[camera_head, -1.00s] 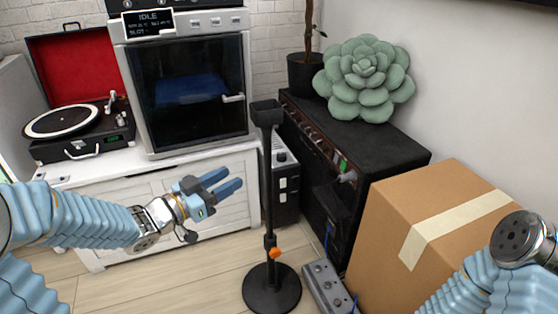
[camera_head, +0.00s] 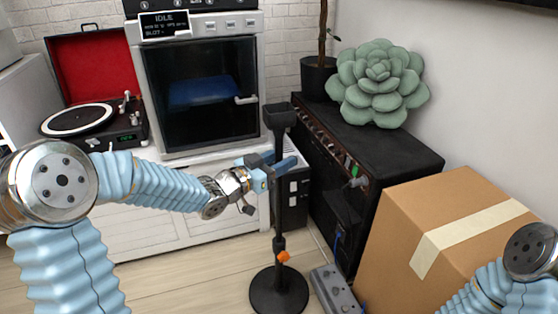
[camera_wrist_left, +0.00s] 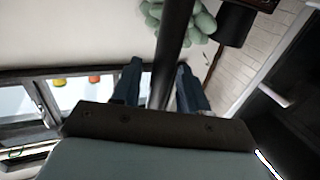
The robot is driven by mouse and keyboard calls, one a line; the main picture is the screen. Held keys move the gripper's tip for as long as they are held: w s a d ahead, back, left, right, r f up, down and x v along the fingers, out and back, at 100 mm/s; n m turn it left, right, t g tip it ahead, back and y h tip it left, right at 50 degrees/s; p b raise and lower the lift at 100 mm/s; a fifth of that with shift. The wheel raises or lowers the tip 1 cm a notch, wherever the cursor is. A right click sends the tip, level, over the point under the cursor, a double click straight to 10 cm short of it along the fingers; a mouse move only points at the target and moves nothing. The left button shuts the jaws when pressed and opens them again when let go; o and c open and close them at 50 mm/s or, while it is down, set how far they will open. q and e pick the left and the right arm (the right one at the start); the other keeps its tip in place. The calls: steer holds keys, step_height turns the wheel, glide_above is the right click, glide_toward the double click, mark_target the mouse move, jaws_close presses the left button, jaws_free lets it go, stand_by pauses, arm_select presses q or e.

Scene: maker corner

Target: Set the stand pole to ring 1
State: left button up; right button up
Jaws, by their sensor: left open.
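The stand is a black pole (camera_head: 278,205) on a round black base (camera_head: 279,291), upright on the floor. A black head (camera_head: 280,116) tops it, and an orange knob (camera_head: 283,256) sits low on the pole. My left gripper (camera_head: 281,163) is open at the upper pole, below the head. In the left wrist view the pole (camera_wrist_left: 174,45) runs between the two blue fingers of my left gripper (camera_wrist_left: 160,88), with gaps beside it. Ring marks on the pole are too small to tell. My right gripper is not in view; only part of that arm shows at the lower right.
A cardboard box (camera_head: 395,235) stands right of the stand, with a grey pedal (camera_head: 335,290) on the floor between. A black amplifier (camera_head: 400,150) bearing a green succulent (camera_head: 378,85) is behind. The white cabinet (camera_head: 150,222) stands left. Floor at front left is clear.

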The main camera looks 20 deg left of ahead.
mark_target(279, 124)
arm_select(q)
jaws_close()
step_height(279, 124, up, 10)
steer(key=p, duration=0.6)
steer(key=shift+r, duration=0.2)
jaws_free()
steer(key=shift+f, duration=0.15)
steer(key=v, duration=1.4)
steer(key=shift+w+f, duration=0.1)
